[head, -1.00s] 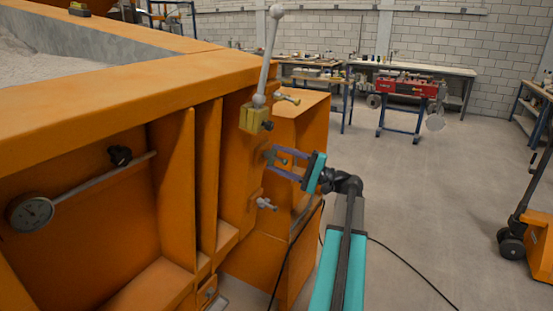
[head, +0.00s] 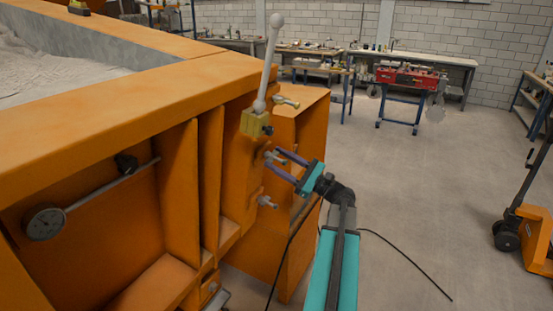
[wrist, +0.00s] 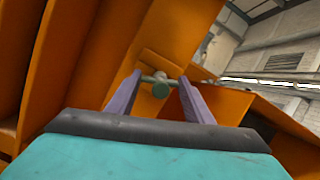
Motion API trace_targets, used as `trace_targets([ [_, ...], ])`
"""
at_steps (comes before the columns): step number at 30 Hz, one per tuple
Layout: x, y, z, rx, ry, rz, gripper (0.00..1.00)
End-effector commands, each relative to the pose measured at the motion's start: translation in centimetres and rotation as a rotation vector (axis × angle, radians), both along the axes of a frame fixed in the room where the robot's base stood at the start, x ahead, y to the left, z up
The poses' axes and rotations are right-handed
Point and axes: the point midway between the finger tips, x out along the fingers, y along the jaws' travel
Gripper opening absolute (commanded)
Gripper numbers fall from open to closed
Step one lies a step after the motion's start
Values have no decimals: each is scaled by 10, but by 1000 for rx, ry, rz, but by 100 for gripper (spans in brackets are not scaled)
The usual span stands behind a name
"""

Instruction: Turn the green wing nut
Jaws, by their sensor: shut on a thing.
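The green wing nut (wrist: 160,88) is on the orange frame, grey-green in the wrist view, with its wings spread left and right. It also shows small in the head view (head: 275,157), partly covered by the fingers. My gripper (wrist: 160,82) has its two purple fingers on either side of it, at the wing ends, and is shut on it. In the head view my gripper (head: 272,157) reaches in from the right, with its teal body off the frame.
Similar wing nuts sit above (head: 287,102) and below (head: 267,202) on the orange frame. A grey lever (head: 269,60) rises from a yellow block (head: 255,123) above my gripper. Open floor lies to the right.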

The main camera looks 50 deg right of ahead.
Motion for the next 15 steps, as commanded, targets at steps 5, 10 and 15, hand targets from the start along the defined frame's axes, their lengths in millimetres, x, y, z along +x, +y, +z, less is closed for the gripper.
trace_targets([
  [5, -1, 0, 0, 80, 21, 13, 24],
  [10, -1, 1, -1, 115, 31, 21, 24],
  [15, -1, 1, -2, 123, 34, 23, 24],
])
